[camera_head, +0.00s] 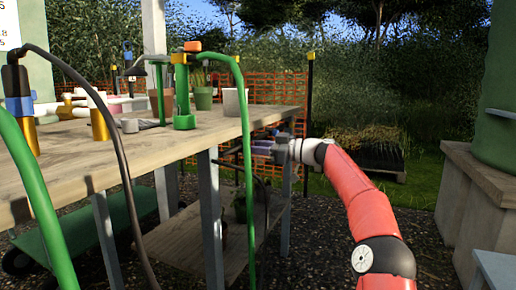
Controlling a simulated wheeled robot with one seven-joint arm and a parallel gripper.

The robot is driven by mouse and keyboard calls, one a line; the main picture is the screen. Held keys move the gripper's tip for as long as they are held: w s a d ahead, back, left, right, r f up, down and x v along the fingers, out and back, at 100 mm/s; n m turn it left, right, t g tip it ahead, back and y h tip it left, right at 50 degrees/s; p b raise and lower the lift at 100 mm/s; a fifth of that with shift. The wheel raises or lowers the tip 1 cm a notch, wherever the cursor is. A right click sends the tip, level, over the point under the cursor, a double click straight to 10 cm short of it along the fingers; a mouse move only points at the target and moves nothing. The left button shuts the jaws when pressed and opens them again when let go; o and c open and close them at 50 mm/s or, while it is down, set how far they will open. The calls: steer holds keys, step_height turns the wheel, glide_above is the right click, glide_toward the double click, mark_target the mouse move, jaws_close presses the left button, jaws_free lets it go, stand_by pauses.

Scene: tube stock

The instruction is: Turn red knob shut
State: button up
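My gripper (262,148) is at the end of my red arm, beside the near right end of the wooden bench and slightly below its top. It is small and dark here, and I cannot tell whether its fingers are open or shut. No knob shows as clearly red. An orange block-like piece (192,46) sits on top of a green stand with a yellow band (181,58), up and left of my gripper. Brass-coloured fittings with pale and reddish parts (98,118) stand at the left of the bench. My gripper is apart from all of these.
The wooden bench (150,150) has a lower shelf (190,243). Plant pots (204,98) and a white pot (235,102) stand at its far end. Green hoses (245,170) and a dark hose (122,165) hang in front. A stone-coloured block (470,195) stands at right.

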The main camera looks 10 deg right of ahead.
steer(key=shift+f, duration=0.15)
steer(key=o, duration=1)
steer(key=shift+d, duration=0.1)
steer(key=v, duration=0.7)
steer(key=shift+s+d, duration=0.25)
